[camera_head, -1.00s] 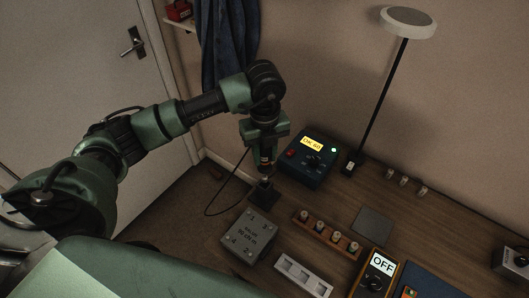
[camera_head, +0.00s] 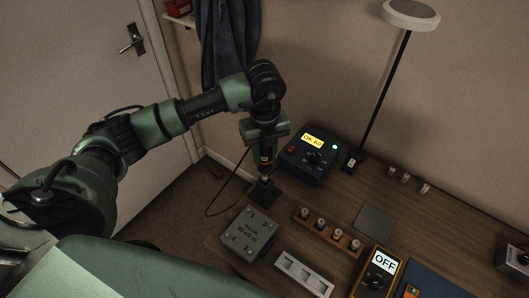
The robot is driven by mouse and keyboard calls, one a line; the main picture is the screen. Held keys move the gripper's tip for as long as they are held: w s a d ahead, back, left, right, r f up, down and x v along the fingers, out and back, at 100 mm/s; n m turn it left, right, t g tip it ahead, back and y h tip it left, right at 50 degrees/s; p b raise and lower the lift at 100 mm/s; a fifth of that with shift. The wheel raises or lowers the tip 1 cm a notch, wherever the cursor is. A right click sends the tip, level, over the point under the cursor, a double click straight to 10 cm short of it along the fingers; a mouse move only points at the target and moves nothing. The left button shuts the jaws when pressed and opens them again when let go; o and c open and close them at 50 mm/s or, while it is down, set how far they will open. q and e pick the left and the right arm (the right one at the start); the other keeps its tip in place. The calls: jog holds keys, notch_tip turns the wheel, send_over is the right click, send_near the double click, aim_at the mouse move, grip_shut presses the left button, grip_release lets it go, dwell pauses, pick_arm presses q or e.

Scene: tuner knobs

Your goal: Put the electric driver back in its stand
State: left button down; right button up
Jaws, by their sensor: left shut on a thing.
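The driver's stand (camera_head: 266,195), a small dark block, is directly below at the bench's left edge. The driver's lower end is at the top of the stand in this view; I cannot tell whether it is inside or just above. My right gripper is not in view.
A dark blue control box (camera_head: 310,160) with a yellow display stands close behind to the right. A grey numbered metal block (camera_head: 248,232) lies in front of the stand. A wooden rack (camera_head: 328,234), a white tray (camera_head: 303,273) and a lamp (camera_head: 410,14) are further right.

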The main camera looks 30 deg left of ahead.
aim_at(265, 168)
pick_arm(q)
jog(key=shift+f+b, duration=2.5)
jog(key=shift+f, duration=0.75)
jog(key=c, duration=1)
grip_release()
